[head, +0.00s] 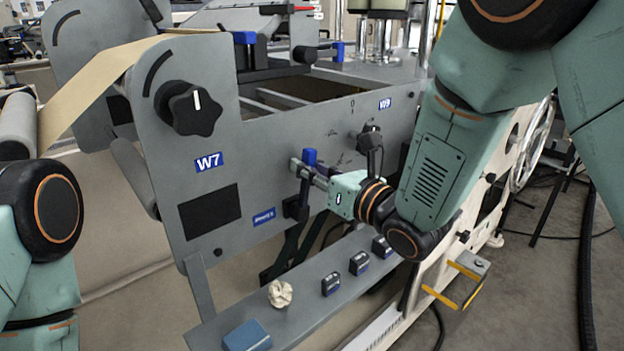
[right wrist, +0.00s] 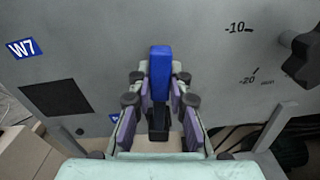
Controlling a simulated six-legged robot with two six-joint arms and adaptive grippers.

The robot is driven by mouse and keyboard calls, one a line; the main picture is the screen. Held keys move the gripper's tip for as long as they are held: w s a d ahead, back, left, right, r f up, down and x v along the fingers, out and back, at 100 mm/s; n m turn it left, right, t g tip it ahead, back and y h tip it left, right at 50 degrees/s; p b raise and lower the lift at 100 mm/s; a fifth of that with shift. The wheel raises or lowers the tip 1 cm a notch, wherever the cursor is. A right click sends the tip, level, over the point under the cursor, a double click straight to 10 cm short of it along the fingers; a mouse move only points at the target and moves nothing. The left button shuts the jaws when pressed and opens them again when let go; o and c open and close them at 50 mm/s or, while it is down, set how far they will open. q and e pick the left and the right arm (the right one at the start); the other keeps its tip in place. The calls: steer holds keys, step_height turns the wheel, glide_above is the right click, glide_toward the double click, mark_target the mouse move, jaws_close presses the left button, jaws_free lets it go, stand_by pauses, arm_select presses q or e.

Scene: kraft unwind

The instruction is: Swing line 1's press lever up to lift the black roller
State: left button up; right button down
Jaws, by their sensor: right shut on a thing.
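A press lever with a blue grip (head: 309,157) stands at the front of the grey side panel, between the W7 and W9 labels. My right gripper (head: 303,170) reaches it from the right and is shut on it. In the right wrist view the blue grip (right wrist: 160,66) points up between the two fingers of the gripper (right wrist: 158,98), above a dark lower part. I cannot make out the black roller for certain. My left arm shows at the left edge, but its gripper is out of view.
A black star knob (head: 190,108) sits on the panel at upper left, and another knob (head: 369,138) is just right of my gripper. A grey shelf below holds a crumpled paper ball (head: 280,293), a blue block (head: 246,335) and several dark switches. Brown web (head: 95,90) runs at left.

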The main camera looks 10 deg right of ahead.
steer(key=shift+s+a+n+b, duration=0.25)
steer(key=shift+a+n+b, duration=0.1)
steer(key=shift+n, duration=0.15)
steer(key=c, duration=1.2)
jaws_free()
steer(key=shift+v, duration=3.75)
